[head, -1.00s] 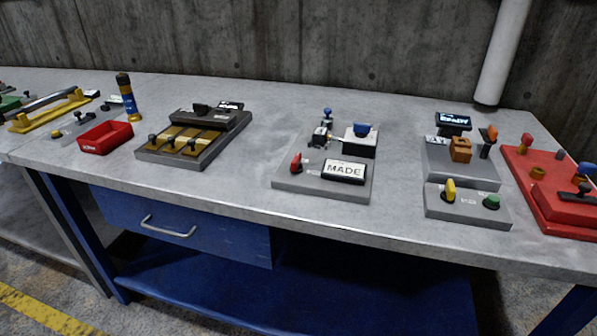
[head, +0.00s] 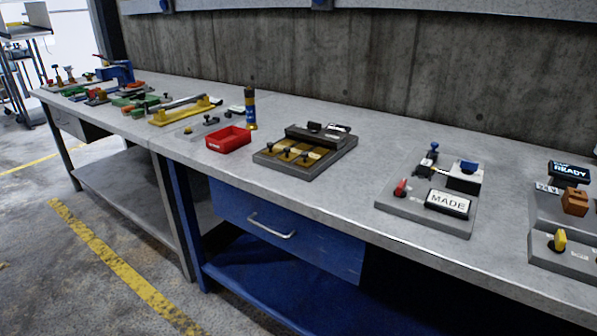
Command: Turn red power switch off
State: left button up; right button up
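A small red switch (head: 400,188) sits at the left front of a grey plate (head: 421,213) on the workbench. Beside it on the same plate is a black-framed sign reading "MADE" (head: 447,203). Behind them are a blue-topped block (head: 464,177) and a small blue-knobbed fixture (head: 430,156). Whether this red switch is the power switch, and whether it is on or off, I cannot tell. Neither of my grippers shows in the head view.
The workbench (head: 330,201) runs along a concrete wall. A brown-and-grey device (head: 303,150), red tray (head: 228,139), blue-yellow can (head: 250,110), yellow-handled tool (head: 185,111) and a "READY" device (head: 570,172) stand on it. A blue drawer (head: 322,253) is below. Floor at left is open.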

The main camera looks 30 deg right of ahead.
aim_at(400, 192)
jog(key=u, duration=0.4)
jog(key=i, duration=1.15)
jog(key=z, duration=1.7)
